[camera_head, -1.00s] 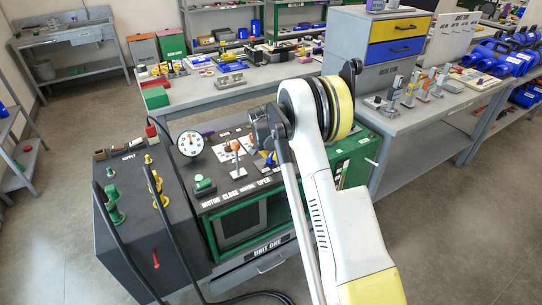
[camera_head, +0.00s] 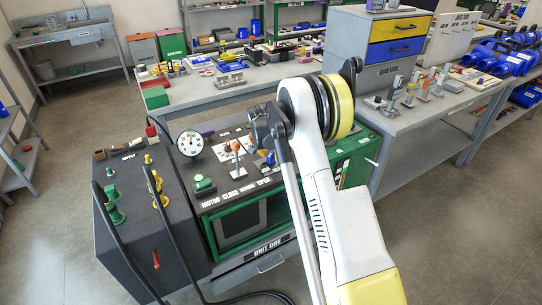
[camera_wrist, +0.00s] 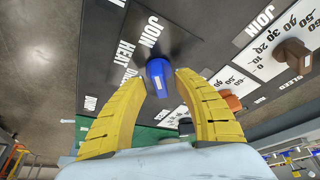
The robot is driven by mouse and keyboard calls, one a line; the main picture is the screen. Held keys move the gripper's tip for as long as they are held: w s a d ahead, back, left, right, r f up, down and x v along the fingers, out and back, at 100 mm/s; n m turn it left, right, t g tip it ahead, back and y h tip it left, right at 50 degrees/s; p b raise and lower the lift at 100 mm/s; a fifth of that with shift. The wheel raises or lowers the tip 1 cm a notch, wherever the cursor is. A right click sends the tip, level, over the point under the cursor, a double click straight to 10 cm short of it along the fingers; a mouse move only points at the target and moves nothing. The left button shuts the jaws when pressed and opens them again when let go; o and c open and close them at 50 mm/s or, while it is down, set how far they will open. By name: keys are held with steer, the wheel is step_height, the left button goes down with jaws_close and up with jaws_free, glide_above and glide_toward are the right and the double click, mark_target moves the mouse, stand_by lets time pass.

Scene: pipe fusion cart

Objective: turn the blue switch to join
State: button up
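The blue switch (camera_wrist: 159,74) stands on a dark plate in the wrist view, beside the white words JOIN (camera_wrist: 150,31) and HEAT; a third word is partly hidden. Which word the switch points at I cannot tell. My gripper (camera_wrist: 161,80) has its two yellow fingers on either side of the switch, tips very close to it. Whether they touch it I cannot tell. In the head view my arm covers much of this part of the cart (camera_head: 240,190), and a small blue part (camera_head: 270,158) shows beside the arm.
A brown knob (camera_wrist: 292,52) and an orange one (camera_wrist: 232,101) with number scales are right of the fingers in the wrist view. In the head view, a round gauge (camera_head: 190,143) and an orange-topped lever (camera_head: 235,147) stand left of my arm. Black hoses rise from the left cabinet (camera_head: 150,240).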

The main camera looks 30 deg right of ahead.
steer(key=v, duration=1.1)
steer(key=shift+r, duration=0.25)
steer(key=shift+s, duration=0.15)
steer(key=s+a+r+n+t+y, duration=0.1)
steer(key=s+a+r+n, duration=0.1)
steer(key=s+a+r, duration=0.45)
steer(key=s+a+r+n+t, duration=0.1)
steer(key=s+a+r+n, duration=0.25)
steer(key=s+r, duration=0.45)
steer(key=s+a+f+n+t+y, duration=0.1)
steer(key=s+a, duration=0.3)
steer(key=s, duration=0.6)
steer(key=s+a+f+n+t+y, duration=0.1)
steer(key=s+a+f+n, duration=0.1)
steer(key=s, duration=0.9)
steer(key=shift+s+a+n, duration=0.2)
steer(key=shift+a+n, duration=0.45)
steer(key=shift+a, duration=0.45)
